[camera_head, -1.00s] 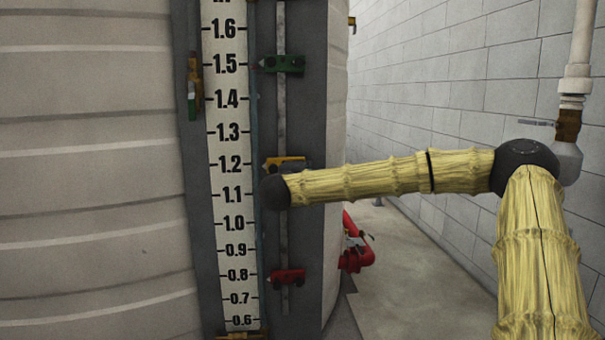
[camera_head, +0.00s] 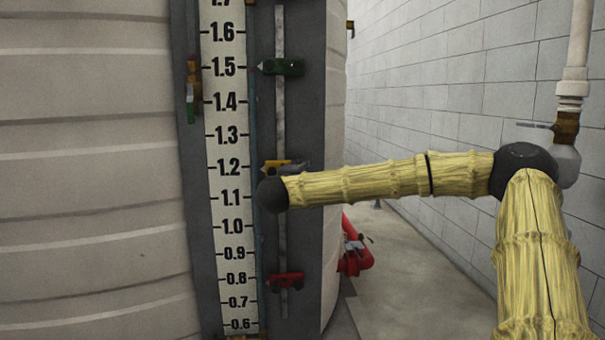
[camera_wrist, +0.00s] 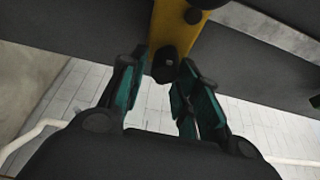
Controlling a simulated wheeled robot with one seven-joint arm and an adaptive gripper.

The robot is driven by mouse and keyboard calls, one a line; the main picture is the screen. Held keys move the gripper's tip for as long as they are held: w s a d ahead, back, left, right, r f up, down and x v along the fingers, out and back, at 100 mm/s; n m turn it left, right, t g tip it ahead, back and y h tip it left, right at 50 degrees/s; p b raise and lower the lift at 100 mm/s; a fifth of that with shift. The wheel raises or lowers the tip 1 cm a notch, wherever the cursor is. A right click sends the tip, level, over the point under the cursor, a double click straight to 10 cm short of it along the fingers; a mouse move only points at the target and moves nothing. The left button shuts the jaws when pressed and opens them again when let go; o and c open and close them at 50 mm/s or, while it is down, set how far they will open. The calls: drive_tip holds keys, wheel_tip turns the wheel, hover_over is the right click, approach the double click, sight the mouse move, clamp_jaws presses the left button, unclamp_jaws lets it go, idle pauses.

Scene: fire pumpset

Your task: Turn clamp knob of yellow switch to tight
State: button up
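The yellow switch (camera_head: 276,167) sits on the vertical rail, near the 1.2 mark in the head view. A grey-dark shape covers its right part there; I cannot tell if it is my gripper. In the wrist view the switch's yellow body (camera_wrist: 181,34) comes down from the top, with dark round parts on its right side. My gripper (camera_wrist: 164,62) has its two teal-and-black fingers apart, one on each side of the switch's lower end. I cannot see clear contact. The clamp knob cannot be told for sure.
A green switch (camera_head: 283,67) is above and a red switch (camera_head: 287,281) below on the same rail (camera_head: 281,120). The numbered scale (camera_head: 229,130) stands left of it, on the large ribbed tank (camera_head: 95,180). Red piping (camera_head: 355,255) is behind; the floor at right is clear.

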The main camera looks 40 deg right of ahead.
drive_tip(key=v, duration=1.2)
idle(0.4)
